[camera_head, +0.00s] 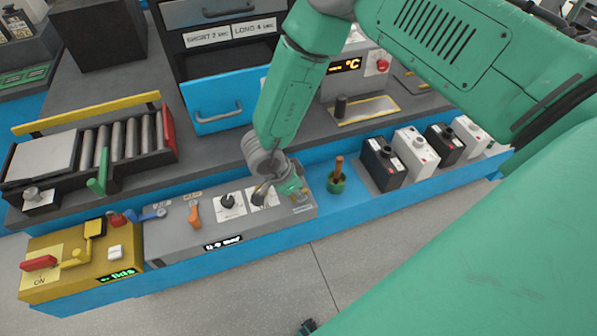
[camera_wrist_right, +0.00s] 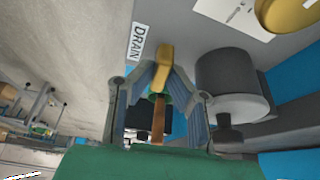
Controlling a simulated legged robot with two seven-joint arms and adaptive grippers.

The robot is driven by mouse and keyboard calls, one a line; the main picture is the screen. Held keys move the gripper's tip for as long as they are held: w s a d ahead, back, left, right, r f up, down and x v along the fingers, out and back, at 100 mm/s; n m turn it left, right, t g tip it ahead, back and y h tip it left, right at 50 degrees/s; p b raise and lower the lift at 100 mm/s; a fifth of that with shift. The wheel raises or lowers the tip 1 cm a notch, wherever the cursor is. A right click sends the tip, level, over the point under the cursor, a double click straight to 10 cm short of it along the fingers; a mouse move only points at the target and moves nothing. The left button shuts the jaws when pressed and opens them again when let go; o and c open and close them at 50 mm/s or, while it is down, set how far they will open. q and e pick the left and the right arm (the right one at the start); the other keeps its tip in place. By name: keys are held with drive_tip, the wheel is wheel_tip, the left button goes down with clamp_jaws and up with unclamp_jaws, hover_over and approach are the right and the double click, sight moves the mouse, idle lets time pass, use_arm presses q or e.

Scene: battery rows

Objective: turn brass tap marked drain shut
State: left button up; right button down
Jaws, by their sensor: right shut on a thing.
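In the right wrist view the brass tap (camera_wrist_right: 164,66) shows its yellow handle beside a white label reading DRAIN (camera_wrist_right: 137,42). My right gripper (camera_wrist_right: 163,84) is shut on the handle, with its blue-grey finger pads on both sides. In the head view my right gripper (camera_head: 268,193) is low over the right end of the grey panel (camera_head: 180,236) and hides most of the tap.
Dark knobs (camera_head: 228,203) and an orange lever (camera_head: 194,213) stand left of the gripper on the panel. A green pot with a wooden handle (camera_head: 337,178) and several battery-like boxes (camera_head: 415,152) stand to the right. A blue open drawer (camera_head: 222,102) is behind.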

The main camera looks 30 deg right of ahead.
drive_tip(key=shift+w+a, duration=0.1)
drive_tip(key=c, duration=1.6)
unclamp_jaws()
drive_tip(key=shift+o, duration=0.2)
